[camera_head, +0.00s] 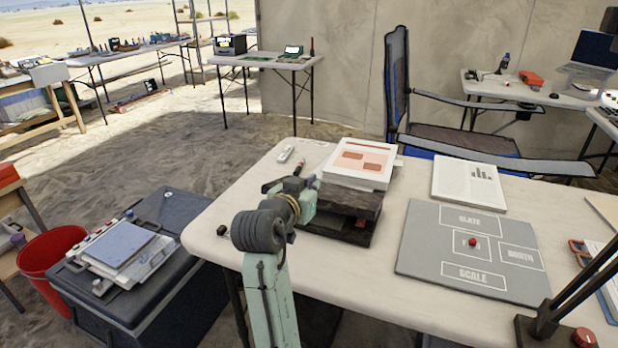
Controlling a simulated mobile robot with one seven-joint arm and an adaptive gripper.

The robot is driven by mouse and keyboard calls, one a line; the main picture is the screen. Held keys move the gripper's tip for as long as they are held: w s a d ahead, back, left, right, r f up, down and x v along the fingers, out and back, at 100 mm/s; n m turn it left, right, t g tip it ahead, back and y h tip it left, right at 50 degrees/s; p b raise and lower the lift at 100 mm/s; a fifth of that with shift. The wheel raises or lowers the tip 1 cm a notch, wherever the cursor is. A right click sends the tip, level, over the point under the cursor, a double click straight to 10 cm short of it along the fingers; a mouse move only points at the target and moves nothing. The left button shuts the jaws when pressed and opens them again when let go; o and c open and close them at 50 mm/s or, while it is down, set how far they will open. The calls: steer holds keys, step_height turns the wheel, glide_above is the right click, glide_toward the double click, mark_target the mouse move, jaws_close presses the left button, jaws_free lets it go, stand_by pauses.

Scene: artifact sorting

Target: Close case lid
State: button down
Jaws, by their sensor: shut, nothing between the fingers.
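A dark brown box-like case (372,206) sits on the white table. Its upper part looks like a lid lying over a lower part, with a dark gap and a small red spot between them at the front. Whether the lid is fully down I cannot tell. My arm reaches up from the bottom of the view, and my gripper (300,190) is at the case's left side, shut and empty. My arm's own links partly hide the case's left end and the fingertips. Whether the gripper touches the case is unclear.
A stack of papers (362,162) lies at the case's back edge. To the right are a printed sheet (452,186) and a grey sorting board (425,250) with a red-topped piece (472,242). A marker (286,154) lies behind. A dark chest (170,310) and red bucket (40,262) stand left.

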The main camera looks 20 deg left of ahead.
steer(key=shift+s+f, duration=0.55)
steer(key=shift+f, duration=0.2)
steer(key=shift+t, duration=0.8)
steer(key=s+f+b, duration=0.1)
steer(key=f+b, duration=0.1)
steer(key=b, duration=0.1)
steer(key=s+f+b, duration=0.1)
steer(key=f+b, duration=0.1)
steer(key=f, duration=0.1)
steer(key=s+f+b, duration=0.1)
steer(key=f+b, duration=0.2)
steer(key=shift+f+b, duration=0.1)
steer(key=shift+b, duration=0.25)
steer(key=shift+s+f, duration=0.1)
steer(key=shift+f, duration=0.1)
steer(key=shift+f, duration=0.1)
